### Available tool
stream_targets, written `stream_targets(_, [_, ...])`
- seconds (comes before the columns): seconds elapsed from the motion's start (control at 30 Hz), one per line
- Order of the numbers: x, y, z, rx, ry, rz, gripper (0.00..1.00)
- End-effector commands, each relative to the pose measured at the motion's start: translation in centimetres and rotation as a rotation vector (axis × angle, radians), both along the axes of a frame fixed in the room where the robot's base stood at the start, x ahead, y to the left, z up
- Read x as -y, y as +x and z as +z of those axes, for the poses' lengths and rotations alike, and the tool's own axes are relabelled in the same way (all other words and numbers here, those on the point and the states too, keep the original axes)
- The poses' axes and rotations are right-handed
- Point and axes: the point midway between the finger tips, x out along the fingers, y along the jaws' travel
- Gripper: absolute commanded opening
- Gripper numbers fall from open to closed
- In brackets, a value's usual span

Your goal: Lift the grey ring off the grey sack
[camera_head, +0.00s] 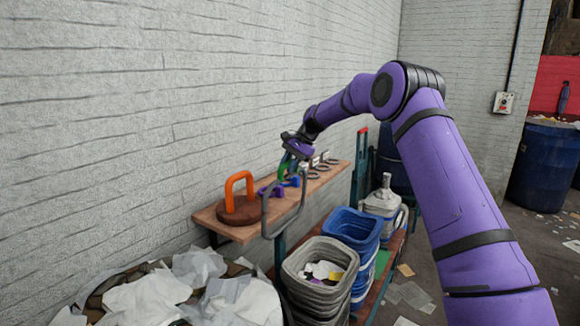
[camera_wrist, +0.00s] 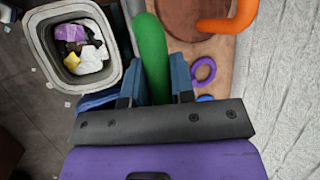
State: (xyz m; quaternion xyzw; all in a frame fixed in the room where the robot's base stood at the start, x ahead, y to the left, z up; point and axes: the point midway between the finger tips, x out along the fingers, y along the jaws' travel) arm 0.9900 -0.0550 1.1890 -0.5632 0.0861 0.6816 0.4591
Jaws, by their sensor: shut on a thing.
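My gripper (camera_head: 291,160) is over the wooden wall shelf. Its blue fingers, also in the wrist view (camera_wrist: 157,88), are shut on a thick green curved piece (camera_wrist: 150,55). The green piece also shows below the gripper in the head view (camera_head: 285,168). Small grey rings (camera_head: 313,175) lie on the shelf beyond the gripper, apart from it. A large grey loop (camera_head: 296,215) shows in front of the shelf edge; I cannot tell what it belongs to. I cannot make out a grey sack for certain.
The wooden shelf (camera_head: 232,231) also holds an orange handle (camera_head: 229,190) on a brown disc and a purple ring (camera_wrist: 204,69). Below stand a stack of grey bins (camera_head: 297,266) and blue bins (camera_head: 352,228). Crumpled white sheets (camera_head: 150,297) fill the lower left. The wall is close beside the shelf.

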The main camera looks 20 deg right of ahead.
Motion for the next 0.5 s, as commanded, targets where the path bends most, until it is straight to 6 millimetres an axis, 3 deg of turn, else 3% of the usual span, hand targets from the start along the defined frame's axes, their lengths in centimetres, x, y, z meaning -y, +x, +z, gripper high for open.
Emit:
stream_targets(0.2, [0.03, 0.01, -0.03, 0.001, 0.001, 0.000, 0.00])
stream_targets(0.23, [0.04, 0.01, -0.02, 0.001, 0.001, 0.000, 0.28])
stream_targets(0.3, [0.03, 0.01, -0.02, 0.001, 0.001, 0.000, 0.44])
stream_targets(0.33, [0.03, 0.01, -0.03, 0.001, 0.001, 0.000, 0.48])
stream_targets(0.5, [0.02, 0.00, -0.02, 0.001, 0.001, 0.000, 0.48])
